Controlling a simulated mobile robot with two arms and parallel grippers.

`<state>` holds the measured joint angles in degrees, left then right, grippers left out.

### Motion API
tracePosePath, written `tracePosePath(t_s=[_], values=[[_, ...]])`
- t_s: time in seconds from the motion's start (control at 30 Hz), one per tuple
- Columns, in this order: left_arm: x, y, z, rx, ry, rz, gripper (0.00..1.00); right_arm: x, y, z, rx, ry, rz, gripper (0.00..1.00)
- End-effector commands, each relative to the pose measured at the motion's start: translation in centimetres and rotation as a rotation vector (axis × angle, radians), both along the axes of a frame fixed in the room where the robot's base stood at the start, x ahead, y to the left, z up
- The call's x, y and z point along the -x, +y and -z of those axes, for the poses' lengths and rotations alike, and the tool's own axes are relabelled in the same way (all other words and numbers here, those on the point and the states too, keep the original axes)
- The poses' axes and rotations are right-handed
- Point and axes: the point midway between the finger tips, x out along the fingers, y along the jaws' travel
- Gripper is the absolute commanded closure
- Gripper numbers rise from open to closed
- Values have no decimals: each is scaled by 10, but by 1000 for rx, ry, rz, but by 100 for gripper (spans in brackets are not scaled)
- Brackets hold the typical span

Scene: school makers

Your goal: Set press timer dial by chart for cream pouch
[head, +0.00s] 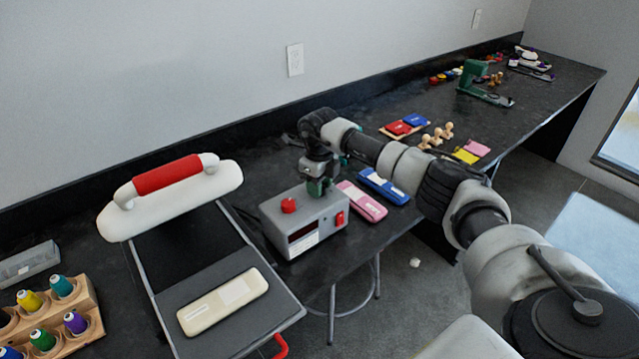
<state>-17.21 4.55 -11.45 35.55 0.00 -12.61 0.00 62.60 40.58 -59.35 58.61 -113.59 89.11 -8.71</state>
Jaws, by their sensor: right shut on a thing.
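The cream pouch (203,312) lies flat on the grey bed of the heat press (180,262), with a pale label on it. The press's white upper part (172,207) with its red handle is raised behind. The grey timer box (275,229) stands right of the press, with a red knob (289,205) on top, a dark display, a white label and a red switch (340,218) in front. My right gripper (318,188) points down at the box top, shut on the dial there, which its fingers hide. My left gripper is out of view.
A pink pouch (364,203) and a blue pouch (385,187) lie right of the box. A wooden thread rack (88,296) is at lower left. Stamps, ink pads and a green tool (474,82) stand farther along the black bench. A stool (345,304) is below its edge.

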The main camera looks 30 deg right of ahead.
Motion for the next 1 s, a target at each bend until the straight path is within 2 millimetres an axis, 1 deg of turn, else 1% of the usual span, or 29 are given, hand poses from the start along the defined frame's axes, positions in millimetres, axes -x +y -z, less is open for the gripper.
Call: tracePosePath(t_s=[0.2, 0.57, 0.6, 0.73, 0.77, 1.0], values=[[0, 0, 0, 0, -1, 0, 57, 0, 0, 1, 0, 1, 32, 86], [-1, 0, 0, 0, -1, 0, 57, 0, 0, 1, -1, 1, 34, 86], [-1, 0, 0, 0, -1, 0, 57, 0, 0, 1, 0, 1, 33, 60], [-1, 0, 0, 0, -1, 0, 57, 0, 0, 1, 0, 1, 33, 40], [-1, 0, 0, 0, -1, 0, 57, 0, 0, 0, 0, 1, 33, 37], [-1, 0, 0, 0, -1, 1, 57, 0, 0, 0, 0, 0, 33, 37]])
